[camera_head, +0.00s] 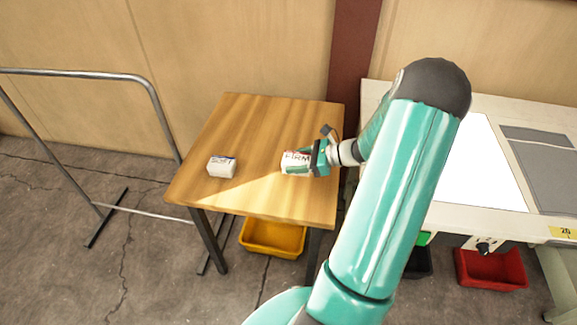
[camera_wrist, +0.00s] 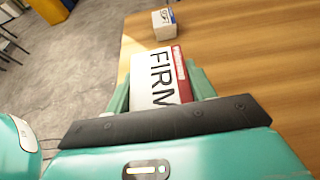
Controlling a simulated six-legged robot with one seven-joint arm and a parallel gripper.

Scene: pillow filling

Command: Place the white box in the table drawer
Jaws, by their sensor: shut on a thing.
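My gripper (camera_head: 308,160) is over the right part of the wooden table (camera_head: 262,120), its fingers around a white box marked "FIRM" (camera_head: 294,158). In the wrist view, this box (camera_wrist: 152,78) has a red side and lies between the green fingers (camera_wrist: 160,92). I cannot tell whether it touches the tabletop. A second white box, marked "SOFT" (camera_head: 221,168), stands on the table's left part; it also shows in the wrist view (camera_wrist: 163,25), apart from my gripper. No drawer is clearly visible in the table.
A yellow bin (camera_head: 272,238) is on the floor under the table. A metal frame (camera_head: 75,71) stands to the left. A white workbench (camera_head: 470,165) is at the right, with a red bin (camera_head: 491,268) below it. The tabletop between the two boxes is clear.

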